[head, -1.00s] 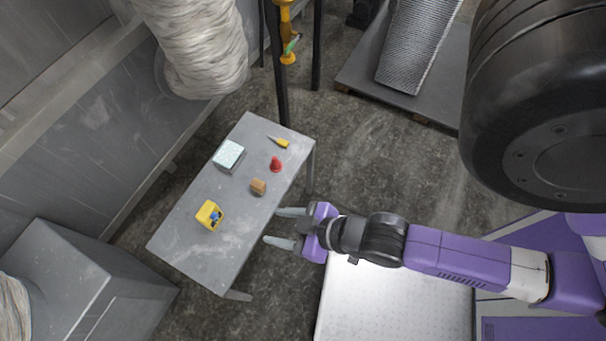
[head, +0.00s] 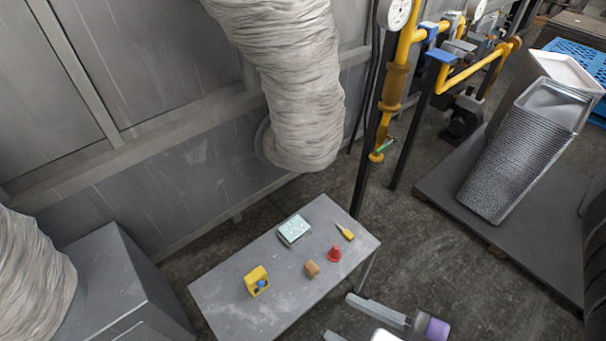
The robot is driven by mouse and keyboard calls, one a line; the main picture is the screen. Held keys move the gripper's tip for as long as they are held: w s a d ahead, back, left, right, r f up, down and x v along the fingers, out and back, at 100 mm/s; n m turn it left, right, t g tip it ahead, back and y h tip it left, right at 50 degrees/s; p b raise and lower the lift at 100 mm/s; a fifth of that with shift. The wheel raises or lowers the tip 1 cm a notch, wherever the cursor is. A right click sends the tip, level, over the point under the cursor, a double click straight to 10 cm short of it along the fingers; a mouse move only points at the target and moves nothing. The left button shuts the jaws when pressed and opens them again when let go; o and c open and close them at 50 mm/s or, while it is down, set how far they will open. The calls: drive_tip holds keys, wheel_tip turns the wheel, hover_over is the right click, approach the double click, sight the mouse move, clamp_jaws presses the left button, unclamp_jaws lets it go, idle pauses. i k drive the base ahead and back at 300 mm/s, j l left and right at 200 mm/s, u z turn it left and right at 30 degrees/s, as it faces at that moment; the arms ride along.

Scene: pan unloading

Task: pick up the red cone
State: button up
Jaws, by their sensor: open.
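The red cone (head: 335,254) stands upright on the grey table (head: 219,302), near its right side. My gripper (head: 342,318) is at the bottom edge of the head view, to the right of the table's front part. Its two grey fingers are apart with nothing between them. It is apart from the cone, lower in the picture. The rest of my arm is cut off by the frame edge.
On the table are a brown block (head: 311,269) beside the cone, a yellow-handled tool (head: 345,232), a pale teal box (head: 294,230) and a yellow object with blue (head: 256,281). A black post (head: 372,165) and yellow pipes (head: 398,85) stand behind. A tray stack (head: 520,150) is at right.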

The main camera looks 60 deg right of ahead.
sight(335, 255)
drive_tip(key=z, duration=1.3)
drive_tip(key=k+j+u, duration=0.25)
drive_tip(key=k+j, duration=0.1)
drive_tip(key=k, duration=0.05)
